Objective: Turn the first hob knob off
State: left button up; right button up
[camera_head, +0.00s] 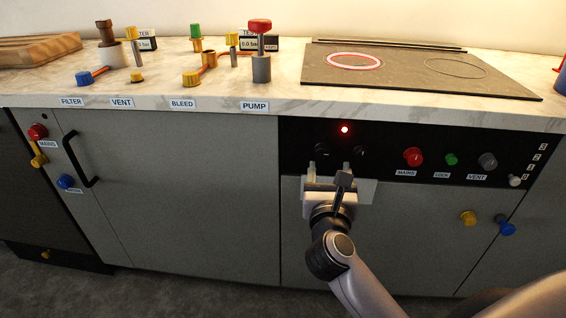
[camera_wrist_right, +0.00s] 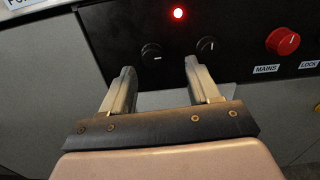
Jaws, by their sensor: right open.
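Two black hob knobs sit on the black front panel below the worktop. The left knob (camera_head: 322,150) shows in the right wrist view (camera_wrist_right: 151,54) between and ahead of my open fingers. Its white mark lies about level there. The right knob (camera_head: 360,151) is just beyond the tip of my right finger in the right wrist view (camera_wrist_right: 207,46). My right gripper (camera_head: 328,176) is open and empty, just below the knobs and apart from the left one. A red lamp (camera_head: 344,129) glows above the knobs. The left hob ring (camera_head: 355,61) glows red. My left gripper is not in view.
A red MAINS knob (camera_head: 413,157), a green knob (camera_head: 451,159) and a grey VENT knob (camera_head: 487,161) are to the right on the panel. The worktop edge (camera_head: 420,116) overhangs above. Grey cabinet fronts (camera_head: 190,190) lie left and below.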

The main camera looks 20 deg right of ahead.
aim_at(323, 153)
jog(key=shift+m, duration=0.3)
jog(key=shift+w+a+f+b+x, duration=0.1)
jog(key=shift+a+f+b+x, duration=0.05)
jog(key=shift+x, duration=1.05)
jog(key=shift+w+a+f+b+x, duration=0.1)
jog(key=shift+a+f+x, duration=0.1)
jog(key=shift+x, duration=1.05)
jog(key=shift+w+a+f+b+x, duration=0.1)
jog(key=shift+a+b+x, duration=0.05)
jog(key=shift+x, duration=1.05)
jog(key=shift+r, duration=0.1)
jog(key=c, duration=1)
